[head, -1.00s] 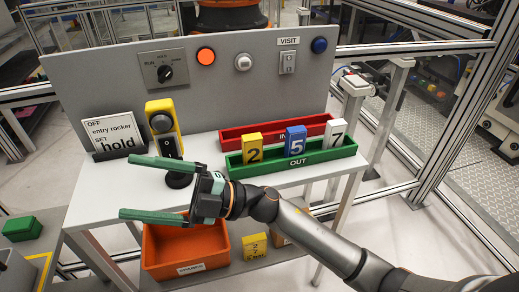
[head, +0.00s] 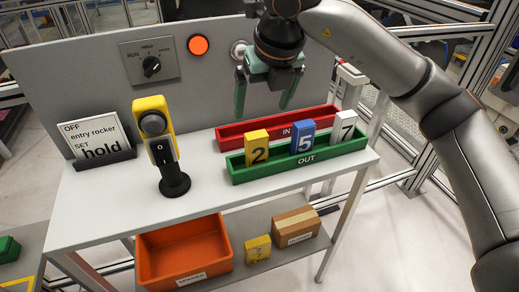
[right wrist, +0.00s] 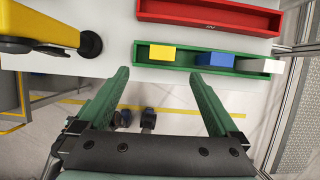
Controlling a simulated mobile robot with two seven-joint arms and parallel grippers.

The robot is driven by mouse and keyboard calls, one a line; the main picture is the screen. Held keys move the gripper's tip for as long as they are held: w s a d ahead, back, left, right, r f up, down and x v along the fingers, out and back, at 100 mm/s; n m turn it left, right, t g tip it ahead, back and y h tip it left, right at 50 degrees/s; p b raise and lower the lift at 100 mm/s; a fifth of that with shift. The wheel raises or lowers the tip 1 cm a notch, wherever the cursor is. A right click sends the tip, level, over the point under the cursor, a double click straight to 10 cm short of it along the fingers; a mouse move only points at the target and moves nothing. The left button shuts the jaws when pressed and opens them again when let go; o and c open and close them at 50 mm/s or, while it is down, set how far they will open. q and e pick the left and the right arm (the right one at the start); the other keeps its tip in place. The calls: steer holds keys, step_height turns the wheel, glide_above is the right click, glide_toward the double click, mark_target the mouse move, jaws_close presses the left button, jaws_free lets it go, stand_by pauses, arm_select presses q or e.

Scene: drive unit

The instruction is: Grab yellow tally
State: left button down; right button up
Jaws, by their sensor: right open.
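The yellow tally (head: 257,147), marked 2, stands upright at the left part of the green OUT tray (head: 248,176). A blue tally (head: 302,137) marked 5 and a white tally (head: 344,127) marked 7 stand to its right in the same tray. My right gripper (head: 265,97) is open and empty, pointing down above the trays. In the right wrist view the yellow tally (right wrist: 162,52) shows from above, just ahead of the gap between the fingertips (right wrist: 159,73), apart from both. My left gripper is not in view.
The red IN tray (head: 232,143) lies behind the green one. A yellow switch post (head: 152,116) and a sign (head: 92,137) stand on the left of the table. A grey panel rises behind. An orange bin (head: 184,240), a yellow item (head: 257,249) and a carton (head: 296,226) are below.

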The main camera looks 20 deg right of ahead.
mark_target(257, 134)
steer(key=x, duration=0.6)
steer(key=p+x, duration=0.1)
steer(key=x, duration=0.5)
steer(key=shift+w+d+f, duration=0.1)
steer(key=shift+d, duration=0.15)
steer(key=shift+c, duration=0.4)
steer(key=c, duration=1.4)
